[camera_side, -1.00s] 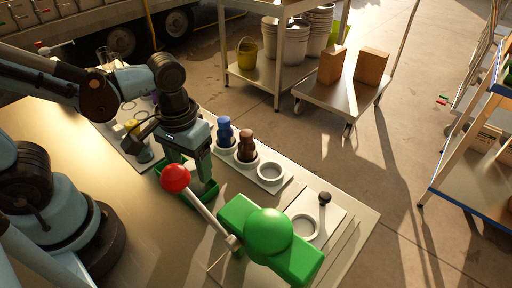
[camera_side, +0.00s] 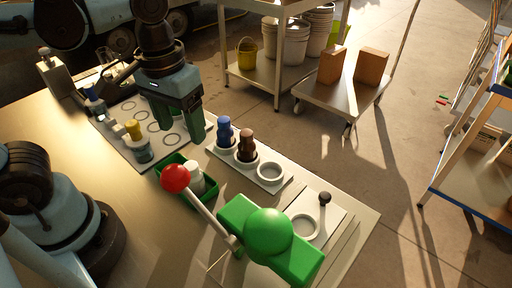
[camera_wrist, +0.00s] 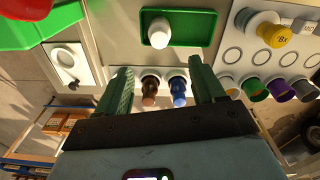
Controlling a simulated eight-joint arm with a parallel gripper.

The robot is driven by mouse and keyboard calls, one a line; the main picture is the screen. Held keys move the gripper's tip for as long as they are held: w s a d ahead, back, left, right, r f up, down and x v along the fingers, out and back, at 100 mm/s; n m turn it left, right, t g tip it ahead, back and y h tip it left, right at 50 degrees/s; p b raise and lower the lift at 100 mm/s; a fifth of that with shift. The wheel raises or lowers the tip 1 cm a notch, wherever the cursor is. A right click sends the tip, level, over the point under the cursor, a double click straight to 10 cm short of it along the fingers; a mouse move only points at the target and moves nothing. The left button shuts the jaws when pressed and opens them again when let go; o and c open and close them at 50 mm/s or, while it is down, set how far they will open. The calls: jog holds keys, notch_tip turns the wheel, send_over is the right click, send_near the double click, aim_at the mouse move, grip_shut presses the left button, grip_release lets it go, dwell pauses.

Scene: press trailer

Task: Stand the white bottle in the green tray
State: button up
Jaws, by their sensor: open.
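The white bottle (camera_side: 194,176) stands upright in the green tray (camera_side: 211,190), partly hidden behind a red ball lever in the side view. In the wrist view the bottle (camera_wrist: 158,32) is seen from above, toward the left end of the tray (camera_wrist: 204,26), with bare tray floor to its right. My gripper (camera_side: 184,122) is open and empty, raised above and behind the tray, apart from the bottle. In the wrist view its two fingers (camera_wrist: 161,84) are spread with nothing held between them.
A blue bottle (camera_side: 225,134) and a brown bottle (camera_side: 246,146) stand in a holder beside an empty ring (camera_side: 271,172). The red ball lever (camera_side: 175,179) and green press block (camera_side: 268,235) stand in front. A yellow-capped bottle (camera_side: 136,138) stands on a ringed mat at left.

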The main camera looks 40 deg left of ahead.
jog(key=w+a+f+m+t, duration=0.2)
jog(key=w+a+t, duration=0.3)
jog(key=a+t, duration=0.1)
jog(key=shift+w+f+t, duration=0.15)
jog(key=shift+f+t, duration=0.05)
jog(key=shift+t, duration=0.2)
